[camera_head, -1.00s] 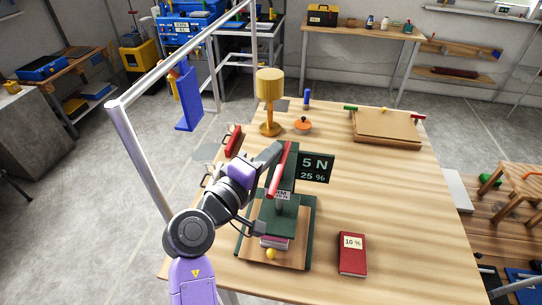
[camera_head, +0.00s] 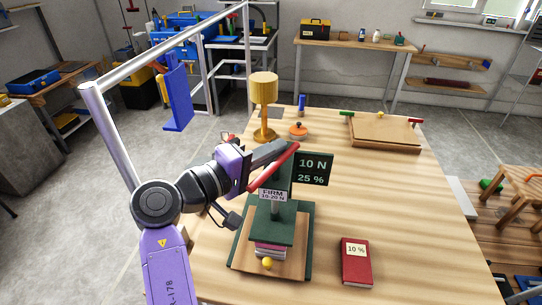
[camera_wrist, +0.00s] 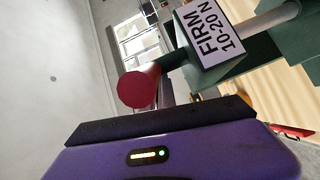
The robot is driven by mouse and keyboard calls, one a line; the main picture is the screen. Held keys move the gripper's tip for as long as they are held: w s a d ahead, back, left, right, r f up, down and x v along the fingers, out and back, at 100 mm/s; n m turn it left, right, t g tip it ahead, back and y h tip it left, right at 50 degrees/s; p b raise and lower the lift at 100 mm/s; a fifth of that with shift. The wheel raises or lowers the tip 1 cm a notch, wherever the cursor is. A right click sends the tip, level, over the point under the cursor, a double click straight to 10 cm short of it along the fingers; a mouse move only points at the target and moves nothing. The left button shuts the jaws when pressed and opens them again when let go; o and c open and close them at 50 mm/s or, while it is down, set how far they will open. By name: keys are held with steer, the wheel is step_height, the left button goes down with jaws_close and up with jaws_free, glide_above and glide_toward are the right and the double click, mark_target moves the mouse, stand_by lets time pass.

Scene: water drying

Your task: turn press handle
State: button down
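The press (camera_head: 278,225) is dark green and stands upright on the table. Its red handle (camera_head: 284,157) slants across the top, partly hidden by my gripper (camera_head: 270,152). My gripper is right at the handle and appears to touch it. In the wrist view the round red handle end (camera_wrist: 138,90) shows just beyond the dark edge of my gripper (camera_wrist: 160,122). Whether the fingers are closed around it cannot be seen. The press label (camera_head: 272,195) reads FIRM 10-20 N. The dark sign (camera_head: 312,169) reads 10 N and 25 %. A reddish stack (camera_head: 270,250) lies under the press plate.
A red book (camera_head: 356,262) marked 10 % lies right of the press. A yellow ball (camera_head: 267,264) sits at the press front. A gold lamp-like stand (camera_head: 264,95), an orange lidded dish (camera_head: 298,131) and a wooden board (camera_head: 384,132) are farther back.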

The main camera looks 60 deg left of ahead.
steer(key=shift+w+d+m+h, duration=0.1)
steer(key=shift+w+m+h, duration=0.1)
steer(key=shift+m+h, duration=0.2)
steer(key=shift+s, duration=0.1)
steer(key=s+d+b, duration=0.1)
steer(key=s, duration=0.6)
steer(key=shift+s+r, duration=0.15)
steer(key=shift+s, duration=0.2)
